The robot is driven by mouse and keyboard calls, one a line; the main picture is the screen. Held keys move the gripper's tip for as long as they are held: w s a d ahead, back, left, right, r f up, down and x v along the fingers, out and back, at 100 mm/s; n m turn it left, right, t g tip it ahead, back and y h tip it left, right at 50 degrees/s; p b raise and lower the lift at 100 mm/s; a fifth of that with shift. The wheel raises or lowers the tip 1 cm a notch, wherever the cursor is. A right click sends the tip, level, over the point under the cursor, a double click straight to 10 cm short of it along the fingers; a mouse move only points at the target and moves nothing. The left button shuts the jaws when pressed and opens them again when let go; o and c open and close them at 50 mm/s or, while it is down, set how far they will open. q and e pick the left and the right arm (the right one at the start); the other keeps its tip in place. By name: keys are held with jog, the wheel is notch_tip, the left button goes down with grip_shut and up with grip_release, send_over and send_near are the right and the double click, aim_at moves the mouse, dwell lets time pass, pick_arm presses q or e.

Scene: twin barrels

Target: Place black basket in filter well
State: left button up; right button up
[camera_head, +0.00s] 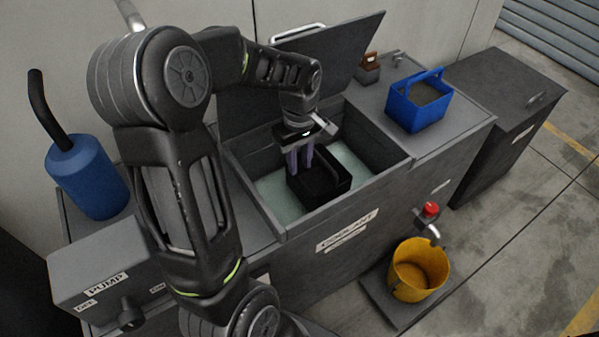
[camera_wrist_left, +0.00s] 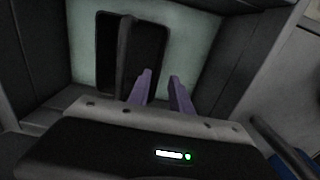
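The black basket (camera_head: 335,187) is inside the open coolant tank, low between its walls, with pale liquid around it. It looks upright; I cannot tell how its underside rests. The filter well (camera_head: 269,191) appears to be this open tank compartment; any separate seat under the basket is hidden. My left gripper (camera_head: 301,160) points down at the basket's left rear side. In the left wrist view its purple fingers (camera_wrist_left: 160,76) stand apart with nothing visible between them, beside the basket (camera_wrist_left: 150,45) and its dividing handle bar. My right gripper is not in view.
The raised tank lid (camera_head: 345,70) stands behind. A blue caddy (camera_head: 418,102) sits on the right-hand top. A blue canister (camera_head: 85,177) stands left.

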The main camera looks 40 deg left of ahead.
pick_arm(q)
notch_tip(320, 180, up, 5)
jog(key=shift+f, duration=0.1)
jog(key=shift+d, duration=0.1)
dwell(0.6)
